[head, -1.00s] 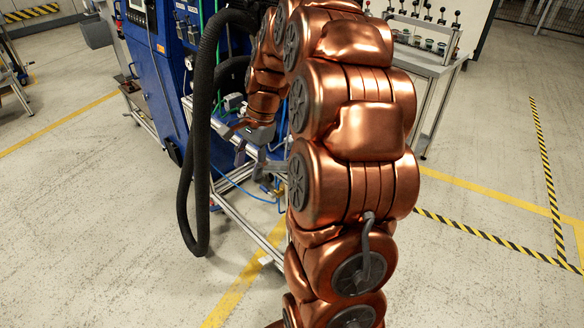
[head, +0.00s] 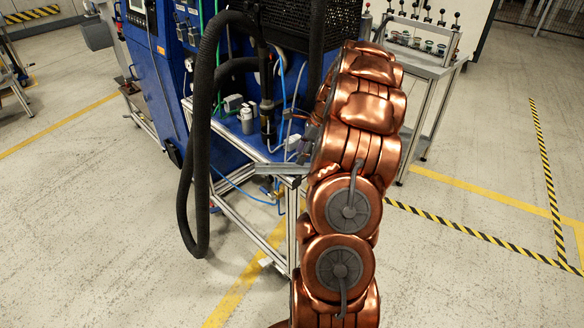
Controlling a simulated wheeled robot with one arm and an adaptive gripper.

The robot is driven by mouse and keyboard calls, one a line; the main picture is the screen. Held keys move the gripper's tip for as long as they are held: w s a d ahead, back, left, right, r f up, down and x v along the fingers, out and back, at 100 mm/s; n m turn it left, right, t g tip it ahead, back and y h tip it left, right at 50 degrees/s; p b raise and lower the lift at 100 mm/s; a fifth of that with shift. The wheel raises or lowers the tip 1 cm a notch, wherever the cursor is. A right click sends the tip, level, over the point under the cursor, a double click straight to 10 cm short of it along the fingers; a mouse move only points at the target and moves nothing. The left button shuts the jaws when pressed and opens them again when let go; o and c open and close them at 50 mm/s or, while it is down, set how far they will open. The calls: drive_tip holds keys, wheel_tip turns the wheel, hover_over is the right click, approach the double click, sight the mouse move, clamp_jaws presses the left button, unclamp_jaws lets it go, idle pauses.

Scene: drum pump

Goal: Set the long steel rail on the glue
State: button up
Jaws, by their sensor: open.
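My copper-coloured arm stands in front of the blue pump station and hides part of its work surface (head: 236,138). My gripper is hidden behind the arm's links, so I cannot see its fingers. A grey metal bar (head: 278,169) lies along the near corner of the work surface, its right end covered by my arm. I cannot tell whether it is the long steel rail or part of the frame. I cannot make out any glue.
A black hose (head: 199,150) hangs in a large loop left of my arm. A small grey bottle (head: 247,122) stands on the work surface. A side table (head: 430,62) with several levers stands at the back right. The floor (head: 90,220) at the left is clear.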

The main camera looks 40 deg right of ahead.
sight(292, 165)
drive_tip(key=shift+w+p+x, duration=0.15)
drive_tip(key=shift+p+x, duration=0.25)
drive_tip(key=shift+x, duration=0.95)
drive_tip(key=shift+w+p+x, duration=0.1)
drive_tip(key=shift+p+x, duration=0.3)
drive_tip(key=shift+x, duration=0.9)
drive_tip(key=shift+a+r, duration=0.1)
drive_tip(key=shift+a, duration=0.05)
drive_tip(key=shift+c, duration=0.3)
clamp_jaws()
